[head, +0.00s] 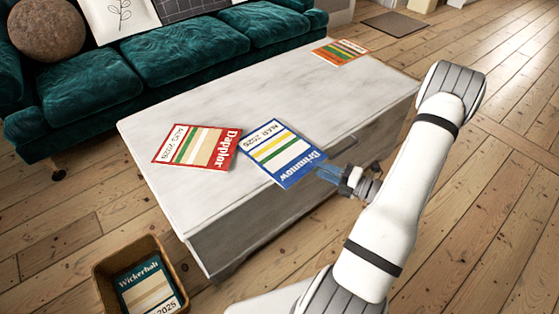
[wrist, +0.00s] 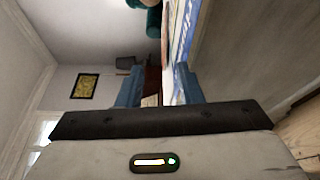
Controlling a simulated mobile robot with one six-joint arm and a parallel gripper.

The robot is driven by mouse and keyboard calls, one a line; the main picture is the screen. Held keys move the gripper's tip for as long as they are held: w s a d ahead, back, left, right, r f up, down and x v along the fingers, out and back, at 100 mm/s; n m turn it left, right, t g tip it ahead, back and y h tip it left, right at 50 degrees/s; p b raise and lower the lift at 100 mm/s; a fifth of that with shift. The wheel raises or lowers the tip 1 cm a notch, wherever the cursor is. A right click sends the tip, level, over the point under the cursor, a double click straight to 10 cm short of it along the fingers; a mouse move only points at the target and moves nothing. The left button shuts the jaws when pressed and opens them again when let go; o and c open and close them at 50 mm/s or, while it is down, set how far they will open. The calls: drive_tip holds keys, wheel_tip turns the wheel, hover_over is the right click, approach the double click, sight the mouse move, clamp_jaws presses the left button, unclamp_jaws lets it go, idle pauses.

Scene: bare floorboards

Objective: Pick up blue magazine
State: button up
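The blue magazine (head: 283,153) lies flat on the light tabletop, its lower right corner at the table's front edge. My gripper (head: 327,173) is at that corner, reaching in from the right. In the wrist view the two blue fingers (wrist: 158,82) stand apart. The magazine's edge (wrist: 180,40) runs between them, close to the right-hand finger. I cannot tell whether that finger touches it. The gripper is open and does not clamp the magazine.
A red magazine (head: 197,146) lies left of the blue one on the table (head: 190,110). An orange-red magazine (head: 340,52) lies at the far end. A basket (head: 103,285) with a teal magazine (head: 150,285) stands on the floor. A green sofa (head: 180,50) is behind.

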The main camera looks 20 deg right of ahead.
sight(313, 166)
wheel_tip(313, 166, down, 4)
drive_tip(key=d+m+t+h, duration=0.2)
drive_tip(key=m, duration=0.1)
drive_tip(key=b+x, duration=0.3)
drive_tip(key=x, duration=0.3)
drive_tip(key=shift+w+d+f+b, duration=0.1)
drive_tip(key=shift+w+f+b, duration=0.1)
drive_tip(key=shift+b, duration=0.1)
drive_tip(key=shift+w+r, duration=0.2)
drive_tip(key=shift+w, duration=0.2)
drive_tip(key=shift+c, duration=0.4)
clamp_jaws()
